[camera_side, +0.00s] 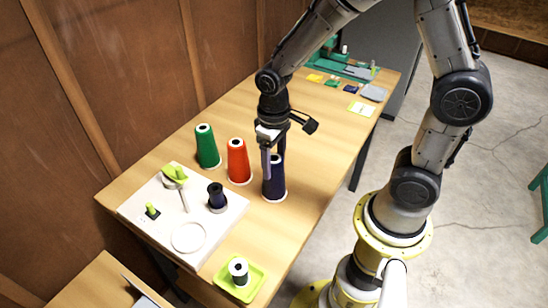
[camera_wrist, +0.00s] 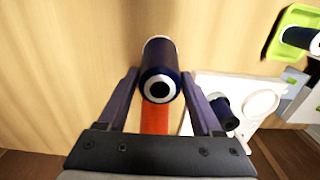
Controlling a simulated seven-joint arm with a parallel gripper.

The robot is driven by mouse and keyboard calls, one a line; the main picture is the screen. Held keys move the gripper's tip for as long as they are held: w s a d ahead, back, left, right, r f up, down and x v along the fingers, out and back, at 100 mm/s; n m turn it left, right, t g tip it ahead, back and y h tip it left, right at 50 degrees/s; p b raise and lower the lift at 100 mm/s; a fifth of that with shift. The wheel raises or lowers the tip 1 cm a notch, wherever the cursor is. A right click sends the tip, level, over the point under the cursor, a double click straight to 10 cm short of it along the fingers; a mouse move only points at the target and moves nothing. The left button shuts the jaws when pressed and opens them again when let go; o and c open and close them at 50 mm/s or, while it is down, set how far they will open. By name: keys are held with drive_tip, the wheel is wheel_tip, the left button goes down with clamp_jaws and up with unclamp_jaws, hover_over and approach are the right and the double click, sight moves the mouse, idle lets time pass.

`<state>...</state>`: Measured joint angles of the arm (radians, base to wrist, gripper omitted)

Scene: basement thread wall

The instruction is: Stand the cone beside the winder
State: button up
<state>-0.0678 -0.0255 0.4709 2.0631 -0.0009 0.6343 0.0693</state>
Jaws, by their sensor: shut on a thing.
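My gripper (camera_side: 270,146) points down and is shut on a navy thread cone (camera_side: 275,186) with a white base rim. The cone is upright, right of the red cone; I cannot tell whether its base touches the table. In the wrist view the navy cone (camera_wrist: 160,62) sits between my fingertips, its open top toward the camera. A white ring (camera_side: 188,250) is marked at the board's near side.
A lime tray (camera_side: 253,287) with a dark spool (camera_side: 239,271) sits at the near table corner. Small coloured cards (camera_side: 362,109) and a green machine (camera_side: 330,58) are at the far end.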

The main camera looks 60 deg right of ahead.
drive_tip(key=o, duration=1.2)
drive_tip(key=shift+o, duration=0.2)
wheel_tip(320, 180, up, 7)
idle(0.4)
drive_tip(key=s+d+r+t, duration=0.2)
drive_tip(key=s+r+t, duration=0.3)
drive_tip(key=s+r, duration=0.5)
drive_tip(key=s, duration=0.3)
drive_tip(key=shift+t, duration=0.3)
